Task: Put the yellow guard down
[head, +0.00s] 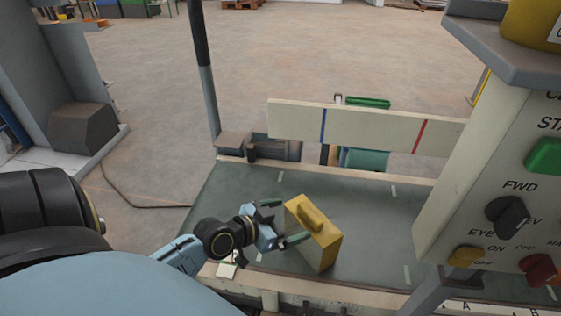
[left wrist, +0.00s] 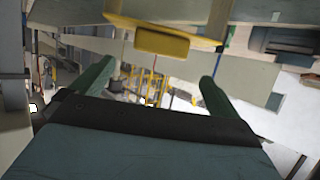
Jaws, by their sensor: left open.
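The yellow guard (head: 325,246) is a box-like piece with a raised handle (head: 310,213) on its face. It stands on the dark green bed near the front edge in the head view. My left gripper (head: 283,222) is open just left of the guard, its green fingertips pointing toward it. In the left wrist view the yellow handle (left wrist: 162,43) shows ahead, beyond and between the two green fingers (left wrist: 150,80), with a gap between. The guard's underside contact is hard to see. My right gripper is not in view.
A control panel (head: 510,150) with knobs and buttons fills the right side. A pale rail (head: 365,126) with blue and red marks runs along the back of the bed. A dark post (head: 203,70) rises at back left. The bed (head: 375,215) right of the guard is clear.

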